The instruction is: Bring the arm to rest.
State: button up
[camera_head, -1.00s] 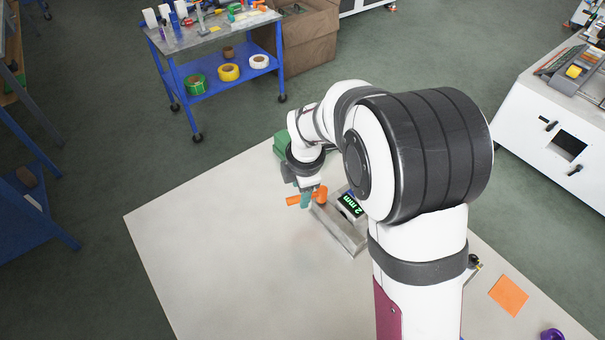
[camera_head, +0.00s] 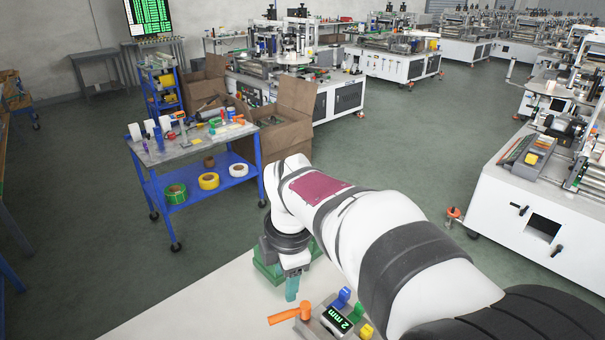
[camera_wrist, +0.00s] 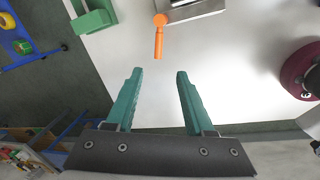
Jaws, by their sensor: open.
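In the head view my gripper (camera_head: 291,289) points down above the table (camera_head: 205,305). An orange-handled lever (camera_wrist: 159,36) lies beyond the fingertips in the wrist view, apart from them. In the head view the orange lever (camera_head: 290,315) is at the side of a device with a green "2 mm" display (camera_head: 341,320). My arm hides part of the table.
A green block-like fixture (camera_wrist: 93,15) stands on the table near the gripper. A blue cart (camera_head: 205,170) with tape rolls stands beyond the table, beside a cardboard box (camera_head: 285,125). White machines (camera_head: 530,210) stand to the right. The table's left part is bare.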

jog(key=s+d+f+m, duration=0.1)
jog(key=s+d+m, duration=0.2)
jog(key=s+m, duration=0.5)
jog(key=s+d+f+m+g, duration=0.1)
jog(key=s+d+m, duration=0.3)
jog(key=s+m, duration=0.4)
jog(key=s+d+m+g, duration=0.1)
jog(key=s+d+m, duration=0.3)
jog(key=s+m, duration=0.5)
jog(key=m, duration=0.3)
jog(key=shift+d+f+y, duration=0.25)
jog(key=shift+f+y, duration=0.15)
